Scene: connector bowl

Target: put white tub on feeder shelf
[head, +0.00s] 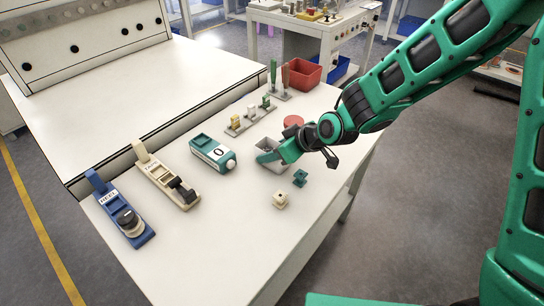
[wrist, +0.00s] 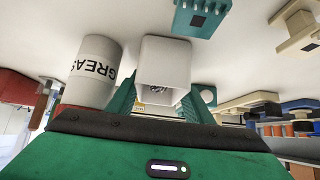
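The white tub (head: 270,147) is a square open box standing on the white table, partly hidden by my gripper in the head view. In the wrist view the tub (wrist: 165,58) lies straight ahead, with its opening visible and something small and dark inside. My gripper (wrist: 161,82) has one green finger on each side of the tub. I cannot tell whether the fingers press on it or only stand around it. In the head view my gripper (head: 272,156) reaches in low from the right. A raised white shelf (head: 140,90) runs behind the table; I cannot tell whether it is the feeder shelf.
A grease can (wrist: 92,72) stands close beside the tub. A green block (head: 300,178) and a cream block (head: 280,200) sit in front. A teal-and-white box (head: 213,153), cream fixture (head: 167,180), blue fixture (head: 120,210) and red bin (head: 302,74) stand around.

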